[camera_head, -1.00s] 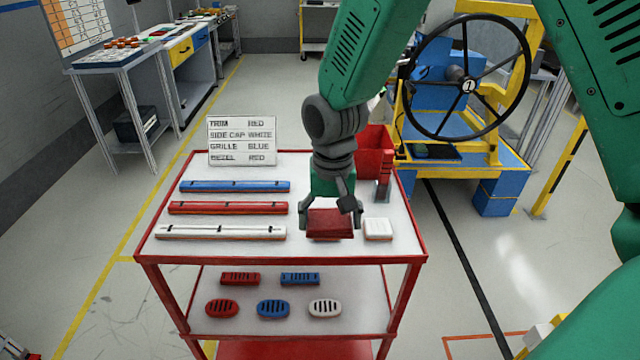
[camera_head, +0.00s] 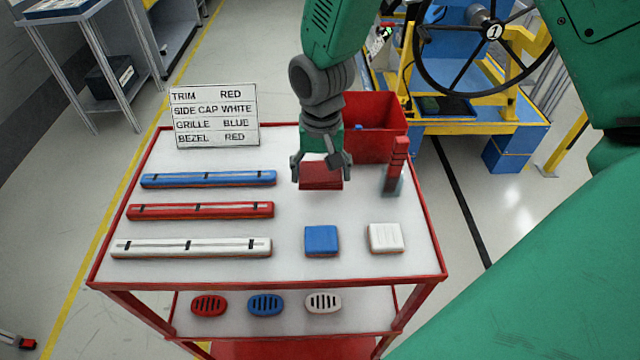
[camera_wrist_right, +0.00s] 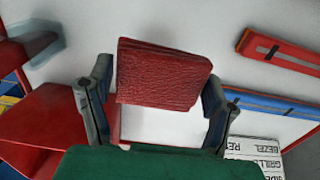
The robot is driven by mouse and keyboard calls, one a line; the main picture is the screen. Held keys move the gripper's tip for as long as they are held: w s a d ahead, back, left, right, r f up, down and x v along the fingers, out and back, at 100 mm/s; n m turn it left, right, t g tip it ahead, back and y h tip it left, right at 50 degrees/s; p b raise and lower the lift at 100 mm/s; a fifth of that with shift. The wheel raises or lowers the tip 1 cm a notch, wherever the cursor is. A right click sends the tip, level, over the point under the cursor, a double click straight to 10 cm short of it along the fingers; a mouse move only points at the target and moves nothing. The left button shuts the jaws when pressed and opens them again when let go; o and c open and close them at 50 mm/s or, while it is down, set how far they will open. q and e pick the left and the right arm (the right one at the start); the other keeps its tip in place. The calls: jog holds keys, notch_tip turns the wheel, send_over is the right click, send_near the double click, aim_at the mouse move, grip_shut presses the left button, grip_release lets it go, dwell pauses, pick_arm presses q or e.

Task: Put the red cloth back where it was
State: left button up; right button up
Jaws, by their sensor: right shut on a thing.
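The red cloth (camera_head: 321,178) is in my right gripper (camera_head: 320,170), above the back part of the cart's white top (camera_head: 225,160). In the right wrist view the cloth (camera_wrist_right: 160,75) is a flat, textured red piece between the two fingers (camera_wrist_right: 158,100). The gripper is shut on it. A blue square block (camera_head: 321,240) lies uncovered on the cart top, in front of the gripper. A white square block (camera_head: 385,238) lies to its right. My left gripper does not show.
Blue (camera_head: 208,179), red (camera_head: 200,211) and white (camera_head: 192,247) bars lie at the left. A sign (camera_head: 215,118) and a red bin (camera_head: 375,125) stand at the back. A red upright piece (camera_head: 397,165) stands at right. Oval grilles (camera_head: 265,306) lie on the lower shelf.

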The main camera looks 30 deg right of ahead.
aim_at(322, 195)
jog(key=shift+w+d+f, duration=0.1)
jog(key=shift+d+f, duration=0.1)
jog(key=shift+f, duration=0.25)
jog(key=shift+w+d+f, duration=0.1)
jog(key=shift+d+f, duration=0.05)
jog(key=shift+f, duration=0.25)
jog(key=f, duration=0.3)
jog(key=shift+s+d, duration=0.25)
jog(key=shift+d, duration=0.1)
jog(key=shift+w+a, duration=0.1)
jog(key=shift+a, duration=0.3)
jog(key=o, duration=1.1)
jog(key=shift+d+r, duration=0.15)
jog(key=shift+r, duration=0.1)
jog(key=r, duration=1)
jog(key=shift+a+r, duration=0.25)
jog(key=shift+r, duration=0.5)
jog(key=shift+d, duration=0.2)
jog(key=shift+d, duration=0.1)
